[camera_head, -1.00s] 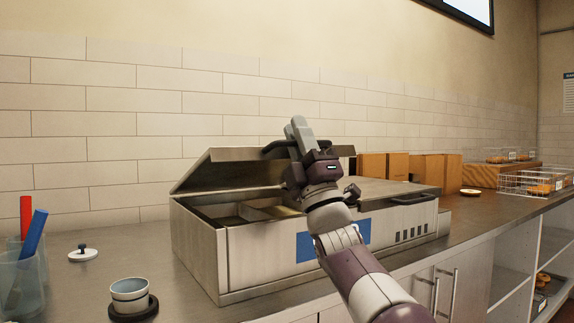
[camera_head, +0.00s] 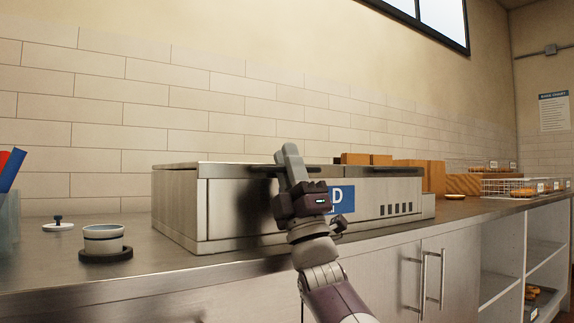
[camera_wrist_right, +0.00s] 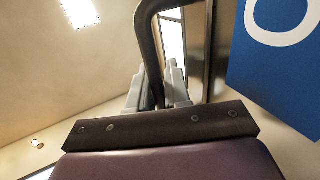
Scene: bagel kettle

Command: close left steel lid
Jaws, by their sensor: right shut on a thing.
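The steel box (camera_head: 235,210) sits on the counter with its left steel lid (camera_head: 205,164) low and roughly level along the top. The camera sees it nearly edge-on, so I cannot tell whether a small gap is left. My right gripper (camera_head: 289,158) is at the front of this lid, shut on its dark handle (camera_head: 262,169). In the right wrist view the dark bar of the handle (camera_wrist_right: 150,40) passes between the pale fingers (camera_wrist_right: 157,90). The right lid's handle (camera_head: 395,170) shows at the right end. My left gripper is not in view.
A cup (camera_head: 103,239) on a dark coaster and a small white lid (camera_head: 58,226) stand left of the box. A container with red and blue items (camera_head: 10,205) is at the left edge. Wooden blocks (camera_head: 415,173) and wire baskets (camera_head: 508,187) are to the right.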

